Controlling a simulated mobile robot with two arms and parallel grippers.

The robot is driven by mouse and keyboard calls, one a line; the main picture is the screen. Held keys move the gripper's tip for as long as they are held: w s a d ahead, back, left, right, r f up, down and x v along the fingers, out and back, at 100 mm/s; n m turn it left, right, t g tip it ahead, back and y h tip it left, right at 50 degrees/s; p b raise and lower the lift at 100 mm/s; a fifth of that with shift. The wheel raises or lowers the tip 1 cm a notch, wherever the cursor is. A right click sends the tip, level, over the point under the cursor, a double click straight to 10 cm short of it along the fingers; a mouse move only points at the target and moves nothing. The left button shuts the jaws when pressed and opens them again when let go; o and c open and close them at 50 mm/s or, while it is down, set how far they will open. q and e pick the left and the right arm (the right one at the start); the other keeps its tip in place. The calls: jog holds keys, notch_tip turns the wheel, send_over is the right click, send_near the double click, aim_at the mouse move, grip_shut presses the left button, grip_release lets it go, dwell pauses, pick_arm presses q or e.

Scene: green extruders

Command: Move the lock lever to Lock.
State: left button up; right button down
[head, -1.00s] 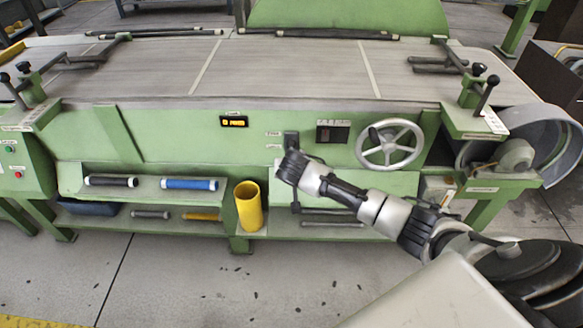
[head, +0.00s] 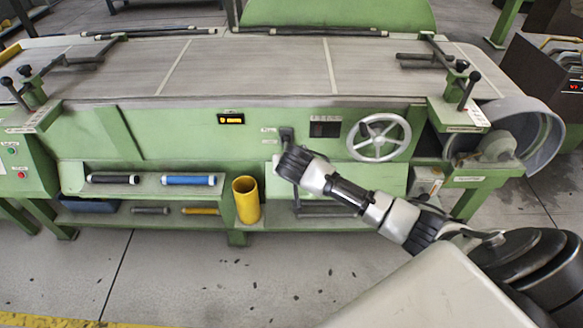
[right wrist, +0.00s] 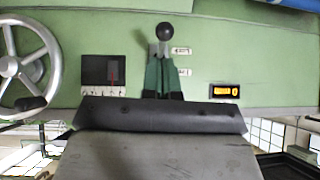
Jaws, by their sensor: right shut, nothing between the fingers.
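The lock lever's dark mount (head: 287,135) sits on the green front panel, with two small labels on its left, too small to read. In the right wrist view, which is upside down, the lever's black ball knob (right wrist: 167,32) shows above the fingers, with the labels (right wrist: 182,50) beside it. My right gripper (head: 280,158) is at the lever in the head view and hides its knob there. In the right wrist view my right gripper (right wrist: 163,72) is shut and empty, its fingertips close to the lever's shaft; contact cannot be told. My left gripper is out of view.
A handwheel (head: 378,138) and a dark gauge window (head: 325,127) are right of the lever. A lit orange display (head: 231,118) is left. Below, a shelf holds a blue roll (head: 189,180) and a black roll (head: 113,179); a yellow cylinder (head: 246,200) stands nearby.

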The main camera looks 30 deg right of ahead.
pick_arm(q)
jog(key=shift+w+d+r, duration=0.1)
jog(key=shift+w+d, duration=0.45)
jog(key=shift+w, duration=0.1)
pick_arm(e)
jog(key=v, duration=0.5)
jog(key=shift+s+a+f, duration=0.25)
jog(key=shift+s+f, duration=0.05)
jog(key=shift+s, duration=0.05)
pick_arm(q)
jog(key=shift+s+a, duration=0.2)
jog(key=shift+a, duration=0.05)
